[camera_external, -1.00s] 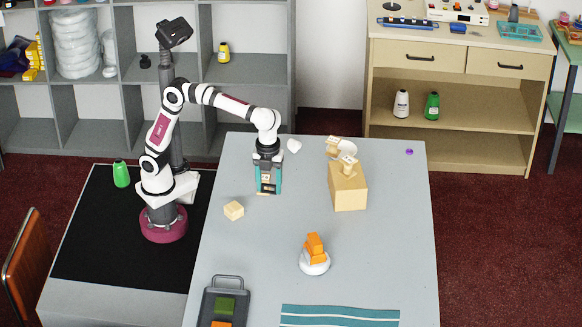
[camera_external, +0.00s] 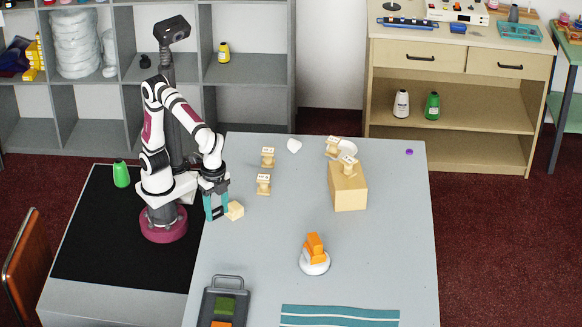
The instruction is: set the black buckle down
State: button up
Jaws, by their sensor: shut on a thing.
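My gripper (camera_external: 215,215) points down at the left edge of the grey table, with its teal fingers shut on the black buckle (camera_external: 217,212). The buckle shows as a small dark piece between the fingertips, partly hidden by them. The fingertips are low, close to the left side of a pale wooden block (camera_external: 236,211). I cannot tell whether the buckle touches the table or the block.
Two cream spool-like pieces (camera_external: 263,184) stand behind the block. A larger wooden block (camera_external: 348,190) bears similar pieces. A white round base (camera_external: 314,266) holds orange blocks. A dark tray (camera_external: 209,300) and teal strips (camera_external: 340,317) lie in front. The table's middle is clear.

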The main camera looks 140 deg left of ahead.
jog(key=w+r+m, duration=0.2)
jog(key=w+r, duration=0.2)
jog(key=r, duration=0.4)
jog(key=m, duration=3)
send_over(317, 229)
notch_tip(317, 229, down, 12)
jog(key=shift+a+f, duration=0.15)
jog(key=shift+f, duration=2.8)
jog(key=shift+f, duration=0.6)
jog(key=o, duration=1.4)
